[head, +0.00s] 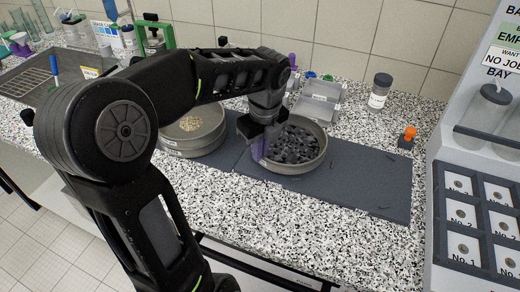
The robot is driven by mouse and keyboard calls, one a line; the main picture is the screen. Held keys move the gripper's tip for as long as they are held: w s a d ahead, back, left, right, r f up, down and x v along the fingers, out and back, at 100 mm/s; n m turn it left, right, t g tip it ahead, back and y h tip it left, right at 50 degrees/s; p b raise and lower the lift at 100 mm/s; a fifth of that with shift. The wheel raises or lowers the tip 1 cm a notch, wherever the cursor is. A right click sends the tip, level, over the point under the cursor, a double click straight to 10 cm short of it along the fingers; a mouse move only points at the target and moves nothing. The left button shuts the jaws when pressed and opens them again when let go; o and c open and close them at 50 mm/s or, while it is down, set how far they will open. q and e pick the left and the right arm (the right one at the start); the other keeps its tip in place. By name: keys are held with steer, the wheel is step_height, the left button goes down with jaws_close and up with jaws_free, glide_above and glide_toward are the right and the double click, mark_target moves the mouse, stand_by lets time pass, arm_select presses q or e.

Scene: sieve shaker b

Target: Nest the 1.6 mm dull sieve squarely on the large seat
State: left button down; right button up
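A round grey sieve pan (296,167) holding dark lumps sits on the dark mat right of centre. A wider round metal sieve or stack (190,148) with pale grains inside stands to its left, partly behind my arm. I cannot read any size mark, so I cannot tell which is the 1.6 mm dull sieve or where the large seat is. My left gripper (262,146) points down at the left rim of the pan with dark lumps. A purple part shows at that rim; whether the fingers are closed on it is unclear. My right gripper is out of view.
The dark mat (370,185) is mostly clear right of the pan. A lidded jar (380,91) and an orange-topped item (408,137) stand behind it. Clear trays (318,100) lie at the back. A labelled rack (470,215) stands at the right, a sink (40,80) at the left.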

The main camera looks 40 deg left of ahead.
arm_select(q)
steer(key=shift+f, duration=0.6)
stand_by(1.0)
steer(key=c, duration=1.5)
jaws_free()
steer(key=shift+c, duration=0.2)
step_height(320, 180, up, 7)
steer(key=p, duration=0.6)
